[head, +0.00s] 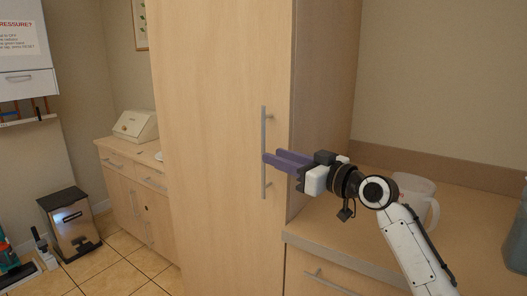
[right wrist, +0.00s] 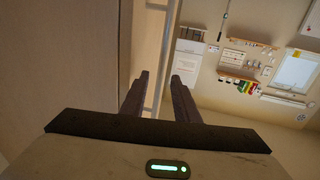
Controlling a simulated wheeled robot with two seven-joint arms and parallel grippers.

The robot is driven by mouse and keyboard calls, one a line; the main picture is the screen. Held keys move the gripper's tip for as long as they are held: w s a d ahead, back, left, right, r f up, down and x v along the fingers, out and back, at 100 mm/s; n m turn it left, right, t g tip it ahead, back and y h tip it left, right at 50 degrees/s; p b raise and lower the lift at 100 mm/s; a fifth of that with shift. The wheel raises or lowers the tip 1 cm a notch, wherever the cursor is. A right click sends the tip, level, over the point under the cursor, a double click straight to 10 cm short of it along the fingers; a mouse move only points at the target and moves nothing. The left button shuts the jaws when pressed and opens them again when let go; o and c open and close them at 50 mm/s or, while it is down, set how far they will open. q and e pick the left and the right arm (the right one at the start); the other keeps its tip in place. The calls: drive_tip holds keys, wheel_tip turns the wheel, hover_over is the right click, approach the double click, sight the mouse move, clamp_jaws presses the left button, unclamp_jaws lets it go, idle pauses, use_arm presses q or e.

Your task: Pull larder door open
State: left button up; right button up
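The larder door (head: 215,130) is a tall pale wood panel in the middle of the head view. It looks shut, flush with the cabinet side. Its handle (head: 263,125) is a thin upright grey bar near the right edge. My right gripper (head: 272,156) reaches in from the right at the handle's middle, with purple fingers spread. In the right wrist view the handle (right wrist: 161,65) runs between the two open fingers (right wrist: 160,88), with a gap visible at least on the right side. Whether a finger touches the bar is unclear. My left gripper is out of view.
A worktop (head: 460,213) with a clear mug (head: 412,190) lies right of the larder, close under my right arm. A low cabinet (head: 135,205) with a bread bin (head: 137,126) and a bin (head: 70,222) stand at left. Tiled floor (head: 120,270) before the low cabinet is free.

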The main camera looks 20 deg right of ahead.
drive_tip(key=x, duration=0.5)
drive_tip(key=shift+w+a+p, duration=0.2)
drive_tip(key=shift+w+p, duration=0.15)
clamp_jaws()
